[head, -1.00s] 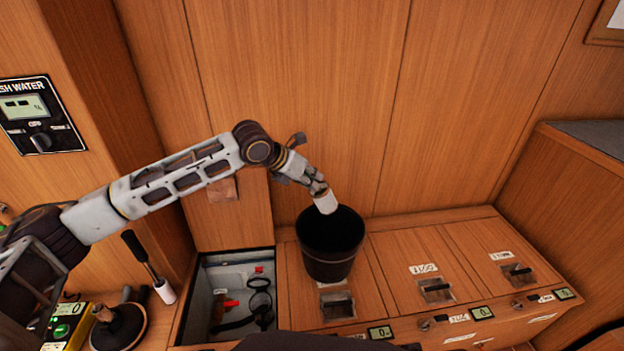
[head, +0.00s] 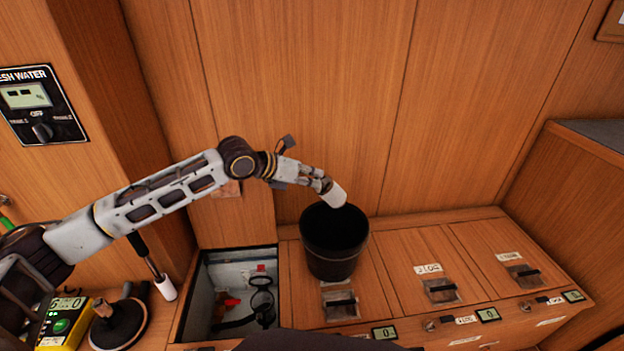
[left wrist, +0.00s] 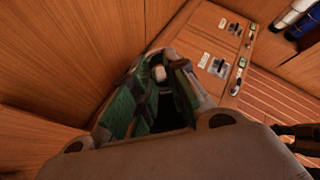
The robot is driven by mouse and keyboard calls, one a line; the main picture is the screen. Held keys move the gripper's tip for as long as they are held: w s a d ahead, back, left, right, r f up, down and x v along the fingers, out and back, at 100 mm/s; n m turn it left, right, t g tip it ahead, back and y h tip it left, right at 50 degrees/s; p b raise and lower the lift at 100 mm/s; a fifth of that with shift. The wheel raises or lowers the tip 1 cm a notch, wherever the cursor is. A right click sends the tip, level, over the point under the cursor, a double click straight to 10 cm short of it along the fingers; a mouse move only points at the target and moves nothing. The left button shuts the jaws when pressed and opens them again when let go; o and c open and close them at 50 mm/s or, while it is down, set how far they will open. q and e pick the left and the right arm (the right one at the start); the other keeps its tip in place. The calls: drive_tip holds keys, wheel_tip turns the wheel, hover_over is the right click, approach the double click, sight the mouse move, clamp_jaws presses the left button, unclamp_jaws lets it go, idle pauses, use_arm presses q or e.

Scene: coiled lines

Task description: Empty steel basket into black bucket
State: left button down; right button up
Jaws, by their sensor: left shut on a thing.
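The black bucket (head: 334,258) stands upright on the wooden counter, its mouth open and its inside dark. My left gripper (head: 328,185) is shut on a small white cylinder (head: 338,197), held tilted at the back rim of the bucket's mouth. I cannot tell whether the cylinder touches the bucket. In the left wrist view, a pale end of it (left wrist: 159,73) shows between the fingers. I cannot make out a steel basket for certain; a grey open box (head: 215,300) set in the counter holds a red piece and black rings. My right gripper is not in view.
Wooden lids with latches (head: 440,290) lie right of the bucket. A yellow device (head: 66,325), a black round base (head: 119,328) and a black-and-white handle (head: 165,288) are at the lower left. A wood wall (head: 310,100) rises behind.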

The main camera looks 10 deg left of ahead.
use_arm(q)
drive_tip(key=shift+s+a+f+t+h+b, duration=0.1)
drive_tip(key=shift+a+f+t+h+b, duration=0.25)
drive_tip(key=shift+h+b, duration=0.3)
drive_tip(key=shift+d+r, duration=0.15)
drive_tip(key=shift+s+a+f+n+t+h+b, duration=0.15)
drive_tip(key=shift+f+t+h+b, duration=0.3)
drive_tip(key=shift+b, duration=1.2)
drive_tip(key=shift+a+f+n+t+h+b, duration=0.2)
drive_tip(key=shift+t+h+b, duration=0.3)
drive_tip(key=shift+b, duration=1.15)
drive_tip(key=shift+r, duration=0.1)
drive_tip(key=shift+d+r+g+y+p, duration=0.35)
drive_tip(key=shift+r+g+y+p, duration=0.45)
drive_tip(key=shift+p, duration=3.8)
